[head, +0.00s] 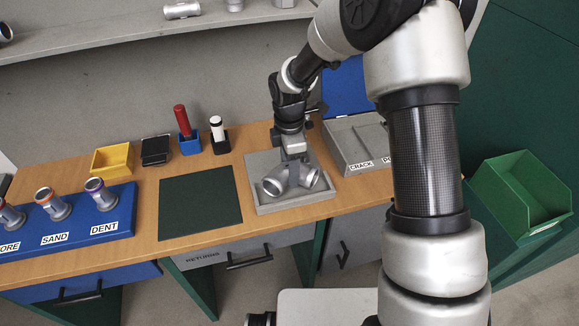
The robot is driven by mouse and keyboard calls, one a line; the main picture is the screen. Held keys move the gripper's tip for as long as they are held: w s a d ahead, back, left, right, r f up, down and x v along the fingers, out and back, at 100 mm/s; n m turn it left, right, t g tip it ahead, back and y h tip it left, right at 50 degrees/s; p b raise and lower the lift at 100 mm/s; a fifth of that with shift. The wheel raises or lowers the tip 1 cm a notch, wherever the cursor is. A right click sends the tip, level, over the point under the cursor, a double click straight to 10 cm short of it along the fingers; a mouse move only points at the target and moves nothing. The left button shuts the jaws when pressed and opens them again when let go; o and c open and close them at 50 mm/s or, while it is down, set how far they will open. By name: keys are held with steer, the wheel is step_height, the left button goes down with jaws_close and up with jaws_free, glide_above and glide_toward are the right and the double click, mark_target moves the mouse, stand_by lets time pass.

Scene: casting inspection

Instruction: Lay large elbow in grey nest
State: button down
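A silver elbow casting (286,181), apparently the large elbow, is at the grey tray (262,161), which looks like the grey nest. Its two round ends point toward the front left and the right. My gripper (294,157) points down at the top middle of the elbow. The fingertips overlap the elbow in this view, so I cannot tell whether they grip it. I also cannot tell whether the elbow rests on the tray floor or hangs just above it.
A blue block (79,226) with labelled castings stands at left. A dark green mat (200,203) lies bare beside the tray. A yellow bin (113,159) and two tool holders stand behind. A grey labelled box (342,140) stands right; a green bin (522,196) is far right.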

steer(key=shift+f, duration=0.15)
steer(key=c, duration=0.8)
jaws_free()
steer(key=shift+c, duration=0.2)
steer(key=shift+o, duration=0.9)
steer(key=shift+f, duration=0.1)
step_height(320, 180, up, 18)
steer(key=p, duration=0.1)
steer(key=shift+f+p, duration=0.25)
steer(key=shift+p, duration=0.15)
steer(key=s+d+r+m+t+p, duration=0.1)
steer(key=s+d+r+m+p, duration=0.15)
steer(key=r, duration=0.35)
steer(key=s+d+r+m+t+p, duration=0.1)
steer(key=s+d+r+m, duration=0.2)
steer(key=r, duration=0.2)
steer(key=s+d+r+m+t+p, duration=0.1)
steer(key=s+d+r+m, duration=0.3)
steer(key=s+m, duration=0.4)
steer(key=s+d+r+m+t+p, duration=0.2)
steer(key=s+d+r+m+p, duration=0.2)
steer(key=s, duration=0.5)
step_height(320, 180, up, 2)
steer(key=d+m, duration=0.1)
steer(key=m, duration=0.2)
steer(key=shift+s+m+t+p, duration=0.3)
steer(key=shift+m, duration=0.05)
